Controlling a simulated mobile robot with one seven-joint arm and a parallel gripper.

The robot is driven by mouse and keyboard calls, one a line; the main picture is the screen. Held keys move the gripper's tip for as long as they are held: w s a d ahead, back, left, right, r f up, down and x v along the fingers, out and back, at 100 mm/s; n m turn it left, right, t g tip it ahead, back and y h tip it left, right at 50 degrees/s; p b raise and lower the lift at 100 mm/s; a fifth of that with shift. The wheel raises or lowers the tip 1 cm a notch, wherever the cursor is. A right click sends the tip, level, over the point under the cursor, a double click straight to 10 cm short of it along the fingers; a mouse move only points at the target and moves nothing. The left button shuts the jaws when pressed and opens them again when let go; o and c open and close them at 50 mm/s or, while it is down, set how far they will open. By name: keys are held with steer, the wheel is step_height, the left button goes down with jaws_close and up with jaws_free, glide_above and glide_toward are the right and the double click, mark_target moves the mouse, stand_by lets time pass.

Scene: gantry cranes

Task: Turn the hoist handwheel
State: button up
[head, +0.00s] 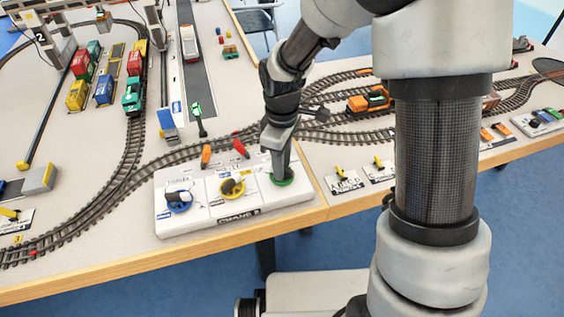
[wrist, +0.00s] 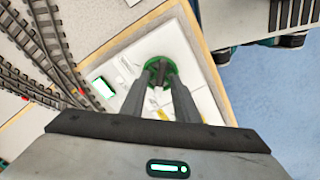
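A white control panel (head: 218,222) on the table's front edge carries three handwheels: blue (head: 179,200), yellow (head: 232,188) and green (head: 284,180). Their labels are too small to read, so I cannot tell which is the hoist handwheel. My gripper (head: 282,174) points down at the green handwheel on the right. In the wrist view the green wheel (wrist: 160,60) lies at the fingertips, its rim around them. The fingers (wrist: 161,78) stand on either side of its dark middle. I cannot tell whether they press on it.
An orange locomotive (head: 358,103) stands on track to the right. Small labelled plates (head: 343,182) lie right of the panel. Open floor lies beyond the front edge.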

step_height(320, 180, up, 17)
steer(key=p, duration=0.3)
steer(key=shift+r+p, duration=0.2)
steer(key=shift+p, duration=0.1)
